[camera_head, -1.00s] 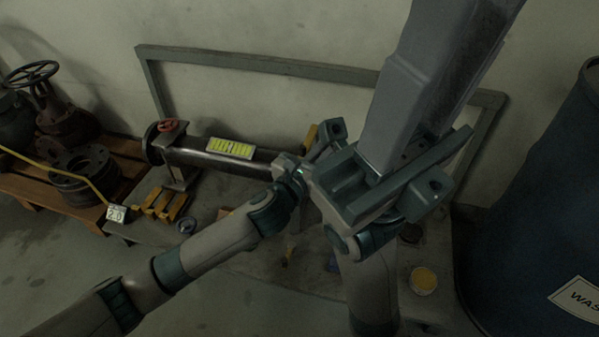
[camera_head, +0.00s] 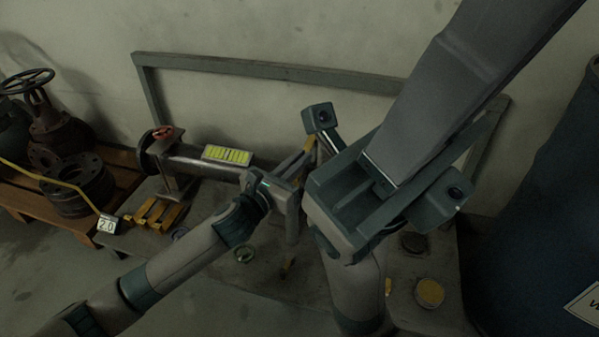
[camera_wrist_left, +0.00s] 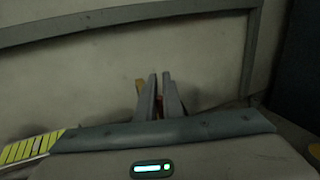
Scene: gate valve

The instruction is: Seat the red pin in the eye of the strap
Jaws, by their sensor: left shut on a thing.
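My left gripper (camera_head: 307,160) reaches in from the lower left, its fingers pointing up and right past the end of the dark pipe. In the left wrist view its two grey fingers (camera_wrist_left: 160,77) stand close together, and a small red piece (camera_wrist_left: 160,106), likely the red pin, shows between them. Most of it is hidden by the fingers.
Yellow blocks (camera_head: 160,212) and a "2.0" tag (camera_head: 108,224) lie left. A valve (camera_head: 50,125) stands on a pallet. A blue drum (camera_head: 530,220) blocks the right.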

